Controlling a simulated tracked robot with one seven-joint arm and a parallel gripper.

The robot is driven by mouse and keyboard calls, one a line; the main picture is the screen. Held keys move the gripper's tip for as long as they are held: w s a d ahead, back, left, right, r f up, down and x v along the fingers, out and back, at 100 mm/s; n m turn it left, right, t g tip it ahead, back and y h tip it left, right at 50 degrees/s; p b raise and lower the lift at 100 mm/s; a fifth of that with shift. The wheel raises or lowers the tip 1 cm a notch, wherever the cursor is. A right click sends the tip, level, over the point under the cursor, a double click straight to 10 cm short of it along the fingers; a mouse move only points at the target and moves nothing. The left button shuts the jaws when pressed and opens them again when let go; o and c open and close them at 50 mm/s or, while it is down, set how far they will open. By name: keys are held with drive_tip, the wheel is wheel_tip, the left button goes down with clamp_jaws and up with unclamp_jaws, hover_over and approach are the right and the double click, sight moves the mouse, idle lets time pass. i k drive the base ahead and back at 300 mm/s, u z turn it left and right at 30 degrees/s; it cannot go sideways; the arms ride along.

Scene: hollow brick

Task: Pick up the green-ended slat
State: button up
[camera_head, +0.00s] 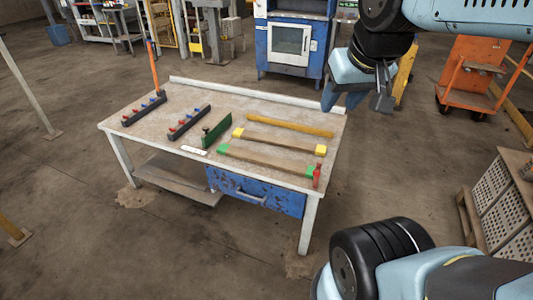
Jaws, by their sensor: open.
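The green-ended slat (266,161) lies flat near the front right of the workbench top (228,97). It is a long brownish strip with a green tip at each end. A similar slat with yellow ends (277,142) lies just behind it, roughly parallel. My gripper (374,103) is open and empty, up and to the right of the bench and apart from the slat. Nothing hides the green-ended slat's middle.
A red upright object (317,176) stands close to the slat's right end. A yellow bar (290,126), a green plate (216,130) and dark racks with coloured pegs (189,122) lie on the bench. An orange cart (470,75) and crates (502,200) stand to the right.

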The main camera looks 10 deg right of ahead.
sight(281, 164)
drive_tip(key=u, duration=0.4)
drive_tip(key=i, duration=1.05)
drive_tip(key=z, duration=0.45)
